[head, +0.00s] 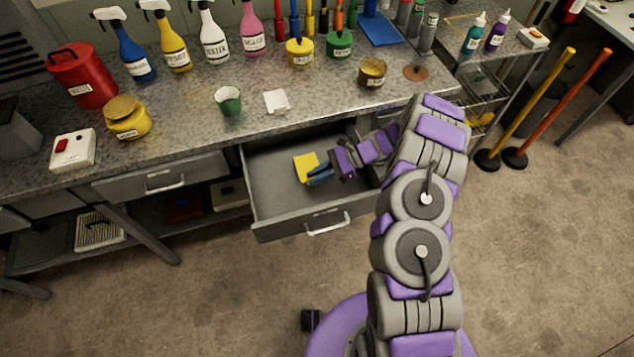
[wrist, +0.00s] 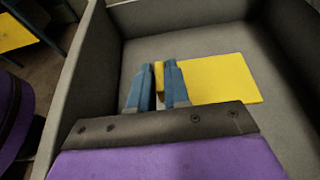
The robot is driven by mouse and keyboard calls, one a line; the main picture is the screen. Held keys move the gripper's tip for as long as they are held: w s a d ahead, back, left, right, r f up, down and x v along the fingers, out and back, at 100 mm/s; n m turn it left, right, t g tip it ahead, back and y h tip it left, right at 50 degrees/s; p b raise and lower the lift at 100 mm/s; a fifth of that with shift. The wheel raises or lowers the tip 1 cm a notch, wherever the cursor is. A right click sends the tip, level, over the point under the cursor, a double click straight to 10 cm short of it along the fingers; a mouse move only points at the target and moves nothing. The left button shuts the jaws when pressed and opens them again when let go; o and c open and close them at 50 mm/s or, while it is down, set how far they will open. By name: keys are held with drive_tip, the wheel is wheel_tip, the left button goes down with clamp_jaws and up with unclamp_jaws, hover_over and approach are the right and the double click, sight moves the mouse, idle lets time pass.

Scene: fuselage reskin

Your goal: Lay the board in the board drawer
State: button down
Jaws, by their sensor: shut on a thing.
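The yellow board (head: 303,163) is inside the open board drawer (head: 270,190), over the drawer floor. My gripper (head: 312,174) reaches into the drawer from the right, with its blue fingers shut on the board's edge. In the wrist view the board (wrist: 215,80) extends to the right of the fingers of my gripper (wrist: 159,78). It looks flat and roughly level with the grey drawer floor (wrist: 200,40). I cannot tell whether it rests on the floor or is held slightly above. The fingers hide part of its near edge.
The drawer walls (wrist: 85,75) rise around my gripper. The rest of the drawer looks empty. A closed drawer (head: 165,177) is at the left.

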drive_tip(key=shift+f+b, duration=0.3)
drive_tip(key=shift+f, duration=1.3)
drive_tip(key=shift+s+f, duration=0.15)
drive_tip(key=shift+f, duration=0.4)
drive_tip(key=c, duration=1.1)
unclamp_jaws()
drive_tip(key=shift+s+f, duration=0.1)
drive_tip(key=shift+r, duration=0.35)
drive_tip(key=p+v, duration=0.2)
drive_tip(key=v, duration=1)
drive_tip(key=shift+w+r+p, duration=0.2)
drive_tip(key=shift+p, duration=0.15)
